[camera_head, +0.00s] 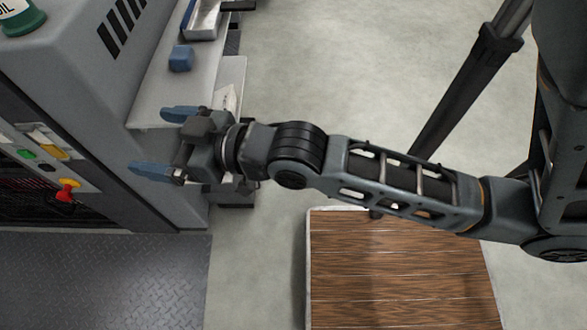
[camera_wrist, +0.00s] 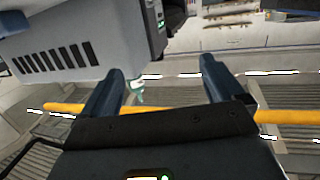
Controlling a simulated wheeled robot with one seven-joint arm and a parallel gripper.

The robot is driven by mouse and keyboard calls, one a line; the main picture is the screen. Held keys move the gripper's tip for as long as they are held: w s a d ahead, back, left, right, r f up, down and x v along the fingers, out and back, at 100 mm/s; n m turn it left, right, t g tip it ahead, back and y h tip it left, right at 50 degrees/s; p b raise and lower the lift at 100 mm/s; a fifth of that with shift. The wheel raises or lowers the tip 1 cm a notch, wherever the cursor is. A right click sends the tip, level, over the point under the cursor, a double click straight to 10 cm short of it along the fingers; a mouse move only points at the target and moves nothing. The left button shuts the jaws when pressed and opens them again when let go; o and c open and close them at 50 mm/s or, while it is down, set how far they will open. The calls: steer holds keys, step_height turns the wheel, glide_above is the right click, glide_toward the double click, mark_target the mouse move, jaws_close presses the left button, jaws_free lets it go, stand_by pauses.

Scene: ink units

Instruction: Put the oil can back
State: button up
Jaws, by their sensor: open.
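The oil can (camera_head: 20,17), green and white with "OIL" lettering, stands on top of the grey machine at the top left corner of the head view, cut off by the frame edge. In the wrist view my gripper (camera_wrist: 164,66) frames only distant floor and a small green item (camera_wrist: 136,88) that I cannot identify.
The grey machine (camera_head: 75,75) with slots and a red-and-yellow knob (camera_head: 67,190) fills the left. A light shelf (camera_head: 157,95) holds a blue block (camera_head: 181,58) and a metal tray (camera_head: 203,18). A yellow bar (camera_wrist: 75,108) crosses the wrist view. Floor at right is open beside a wooden platform (camera_head: 400,285).

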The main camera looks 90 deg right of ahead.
steer(key=s+a+n+y, duration=0.1)
steer(key=s+a, duration=0.2)
steer(key=s, duration=0.7)
steer(key=s+a+f+n+g+y, duration=0.1)
steer(key=s+a, duration=0.3)
steer(key=s, duration=0.5)
steer(key=shift+s+a+y, duration=0.3)
steer(key=shift+s+y, duration=0.1)
steer(key=shift+y, duration=0.2)
